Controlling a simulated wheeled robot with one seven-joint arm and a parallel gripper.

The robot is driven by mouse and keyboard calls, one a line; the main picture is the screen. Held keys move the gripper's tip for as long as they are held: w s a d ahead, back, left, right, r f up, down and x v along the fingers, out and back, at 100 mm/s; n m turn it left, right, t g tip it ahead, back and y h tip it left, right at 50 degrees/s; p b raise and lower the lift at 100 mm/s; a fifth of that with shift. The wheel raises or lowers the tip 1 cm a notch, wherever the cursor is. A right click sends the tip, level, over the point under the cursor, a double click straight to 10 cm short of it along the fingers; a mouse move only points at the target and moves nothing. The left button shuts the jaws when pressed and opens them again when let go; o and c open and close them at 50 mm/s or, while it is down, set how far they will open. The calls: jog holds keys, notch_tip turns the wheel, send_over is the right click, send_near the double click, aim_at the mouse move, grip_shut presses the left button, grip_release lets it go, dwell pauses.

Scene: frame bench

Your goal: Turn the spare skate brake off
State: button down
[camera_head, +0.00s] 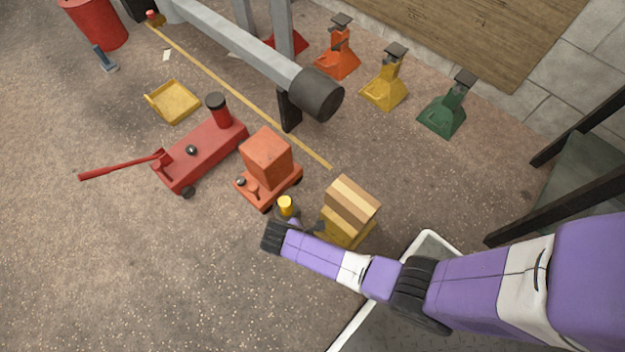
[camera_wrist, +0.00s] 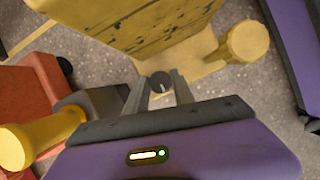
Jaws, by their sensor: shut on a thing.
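The yellow skate (camera_head: 346,232) stands right of centre, with a striped wooden block (camera_head: 352,199) on top. In the wrist view its yellow plate (camera_wrist: 190,66) spreads ahead of my fingers. A small dark round knob with a pale mark (camera_wrist: 160,80) sits at the near edge of this skate. My gripper (camera_wrist: 161,92) is shut on the knob, one finger on each side. In the head view my gripper (camera_head: 311,229) reaches the skate's left side, and the knob is not distinguishable there. The exact direction of the pale mark is hard to tell.
An orange-red skate (camera_head: 267,160) with its own dark knob stands close on the left. A red jack (camera_head: 203,152) lies further left. Orange, yellow and green stands (camera_head: 446,109) line the back. Floor at lower left is clear.

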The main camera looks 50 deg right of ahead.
jog(key=c, duration=1.1)
grip_release()
jog(key=shift+o, duration=0.2)
jog(key=p+v, duration=0.4)
jog(key=v, duration=0.4)
jog(key=shift+f, duration=0.1)
